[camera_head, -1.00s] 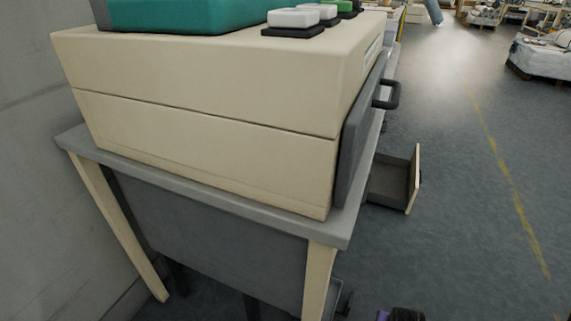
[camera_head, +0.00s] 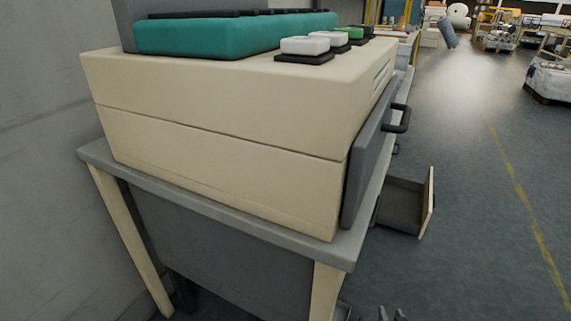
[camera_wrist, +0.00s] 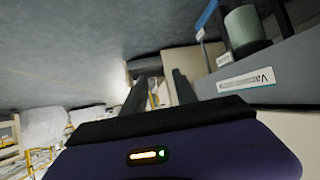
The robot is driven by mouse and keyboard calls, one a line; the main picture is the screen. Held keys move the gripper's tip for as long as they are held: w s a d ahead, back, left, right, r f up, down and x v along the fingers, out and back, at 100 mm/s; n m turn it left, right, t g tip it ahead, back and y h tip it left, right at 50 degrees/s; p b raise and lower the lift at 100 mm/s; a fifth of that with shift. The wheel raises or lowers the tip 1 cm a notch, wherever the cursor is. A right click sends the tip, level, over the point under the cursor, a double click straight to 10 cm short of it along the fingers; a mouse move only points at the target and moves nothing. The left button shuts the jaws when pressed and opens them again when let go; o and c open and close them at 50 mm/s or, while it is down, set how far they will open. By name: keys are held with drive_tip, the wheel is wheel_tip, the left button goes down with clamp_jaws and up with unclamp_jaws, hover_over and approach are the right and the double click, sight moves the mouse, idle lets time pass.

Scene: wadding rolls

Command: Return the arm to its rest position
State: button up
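My gripper (camera_wrist: 162,80) shows in the wrist view as two dark fingers with a clear gap between them and nothing held. Its purple body (camera_wrist: 190,150) with a small lit indicator fills the bottom of that view. In the head view only dark tips of my gripper (camera_head: 392,314) show at the bottom edge, over the floor to the right of the table leg. The rest of my arm is out of view.
A cream machine (camera_head: 215,150) with a grey handled front (camera_head: 368,160) stands on a grey table (camera_head: 225,220). An open drawer (camera_head: 405,205) juts out beyond it. A wall (camera_head: 40,150) closes off the left. Floor (camera_head: 470,210) on the right is clear.

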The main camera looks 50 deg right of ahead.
drive_tip(key=w+a+r+n+t, duration=0.3)
drive_tip(key=a+r+t, duration=0.2)
drive_tip(key=a+r, duration=0.7)
drive_tip(key=s+a+r+n+t+y, duration=0.1)
drive_tip(key=s+a+r+n+y, duration=0.2)
drive_tip(key=a+r, duration=0.3)
drive_tip(key=s+a+r+n+t+y, duration=0.2)
drive_tip(key=s+a+r+n+y, duration=0.15)
drive_tip(key=a, duration=0.55)
drive_tip(key=s+a+r+n+t+y, duration=0.1)
drive_tip(key=s+a+r+n+y, duration=0.2)
drive_tip(key=a, duration=0.4)
wheel_tip(320, 180, up, 30)
drive_tip(key=w+p, duration=0.1)
drive_tip(key=p, duration=2.7)
drive_tip(key=shift+w+p, duration=0.2)
drive_tip(key=shift+p, duration=0.15)
drive_tip(key=shift+s+d+f+m, duration=0.1)
drive_tip(key=shift+m, duration=0.15)
